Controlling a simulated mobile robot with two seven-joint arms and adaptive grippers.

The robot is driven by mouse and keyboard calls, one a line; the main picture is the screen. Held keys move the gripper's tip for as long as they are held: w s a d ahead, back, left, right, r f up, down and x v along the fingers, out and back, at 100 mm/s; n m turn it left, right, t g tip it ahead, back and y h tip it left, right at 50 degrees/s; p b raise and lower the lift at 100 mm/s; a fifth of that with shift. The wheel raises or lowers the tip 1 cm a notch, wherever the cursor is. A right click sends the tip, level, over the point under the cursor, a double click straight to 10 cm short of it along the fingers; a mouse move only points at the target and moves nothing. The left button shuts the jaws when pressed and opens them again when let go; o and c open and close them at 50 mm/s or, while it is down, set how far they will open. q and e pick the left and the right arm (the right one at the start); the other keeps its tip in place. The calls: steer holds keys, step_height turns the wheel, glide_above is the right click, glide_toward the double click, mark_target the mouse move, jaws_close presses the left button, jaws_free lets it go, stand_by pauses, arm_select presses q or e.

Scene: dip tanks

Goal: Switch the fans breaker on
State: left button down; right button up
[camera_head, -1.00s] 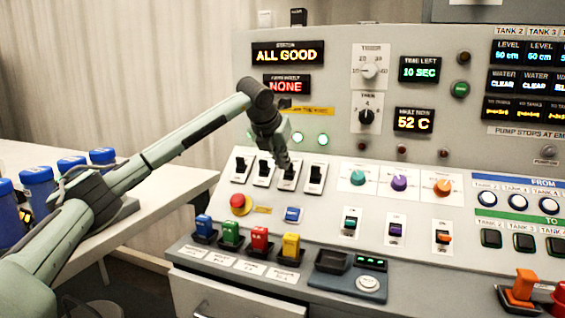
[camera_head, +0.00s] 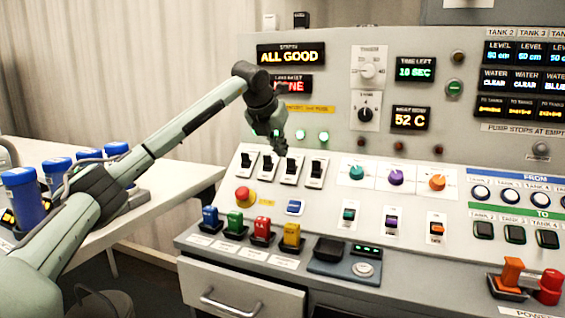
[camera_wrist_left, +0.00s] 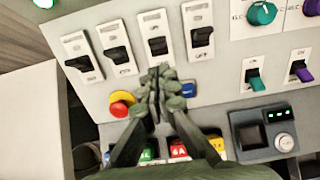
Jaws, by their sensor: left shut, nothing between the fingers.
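Four black breaker switches on white plates stand in a row on the sloping panel; their labels are too small to read, so I cannot tell which is the fans breaker. From left they are the first (camera_head: 247,160), second (camera_head: 268,163), third (camera_head: 291,170) and fourth (camera_head: 316,171). The third (camera_wrist_left: 158,46) and fourth (camera_wrist_left: 200,37) also show in the left wrist view. My left gripper (camera_head: 281,148) is shut and empty, apart from the panel near the second and third switches. Its fingertips (camera_wrist_left: 157,78) show just below the third switch in the wrist view. My right gripper is not in view.
Green lamps (camera_head: 323,135) glow above the switches. Below sit a red emergency button (camera_head: 243,194), a blue button (camera_head: 295,207) and coloured plugs (camera_head: 235,222). Blue-lidded jars (camera_head: 24,195) stand on the white table at left.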

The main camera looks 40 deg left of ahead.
arm_select(q)
step_height(320, 180, up, 6)
steer(key=w, duration=0.1)
steer(key=shift+w+a, duration=0.15)
steer(key=shift+a, duration=0.15)
stand_by(0.4)
